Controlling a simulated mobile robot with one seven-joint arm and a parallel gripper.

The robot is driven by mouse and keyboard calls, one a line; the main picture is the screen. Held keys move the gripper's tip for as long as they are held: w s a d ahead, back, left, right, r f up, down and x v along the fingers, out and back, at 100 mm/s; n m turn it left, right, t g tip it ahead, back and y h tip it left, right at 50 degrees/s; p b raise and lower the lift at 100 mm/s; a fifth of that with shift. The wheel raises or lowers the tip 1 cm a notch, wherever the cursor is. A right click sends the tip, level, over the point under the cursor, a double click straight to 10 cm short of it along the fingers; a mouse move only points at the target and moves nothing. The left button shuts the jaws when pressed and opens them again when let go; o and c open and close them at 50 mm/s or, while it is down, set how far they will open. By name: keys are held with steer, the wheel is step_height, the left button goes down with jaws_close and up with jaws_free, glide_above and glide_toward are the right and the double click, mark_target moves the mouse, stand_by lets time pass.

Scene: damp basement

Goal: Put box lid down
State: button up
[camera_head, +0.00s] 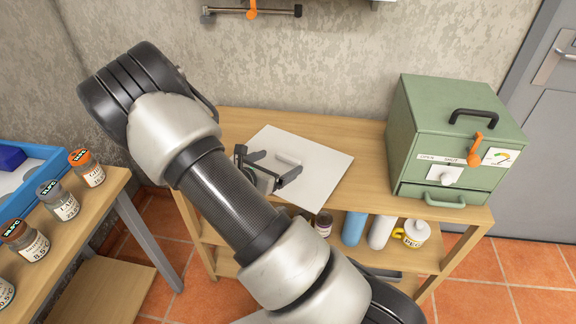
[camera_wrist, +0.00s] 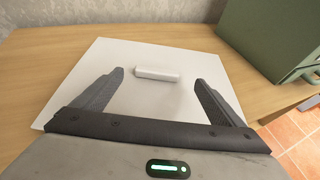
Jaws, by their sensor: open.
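The box lid (camera_head: 325,165) is a flat white square plate with a small white bar handle (camera_head: 288,159) on top. It lies on the wooden shelf top, and its front corner reaches past the front edge. In the wrist view the lid (camera_wrist: 110,62) lies flat with the handle (camera_wrist: 157,74) near its middle. My gripper (camera_head: 268,168) is above the lid, open and empty. In the wrist view its two fingers (camera_wrist: 160,82) are spread apart, left and right of the handle, with gaps on both sides.
A green metal box (camera_head: 455,130) with a black handle and an orange lever stands on the right of the shelf top (camera_head: 375,135). Jars and bottles (camera_head: 381,231) stand on the shelf below. A table at left holds labelled jars (camera_head: 62,200) and a blue tray (camera_head: 45,152).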

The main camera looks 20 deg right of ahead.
mark_target(287, 158)
steer(key=x, duration=0.3)
steer(key=b+x, duration=0.1)
steer(key=x, duration=0.1)
steer(key=shift+w+f, duration=0.35)
steer(key=shift+f, duration=0.05)
steer(key=shift+r, duration=0.1)
steer(key=c, duration=1.4)
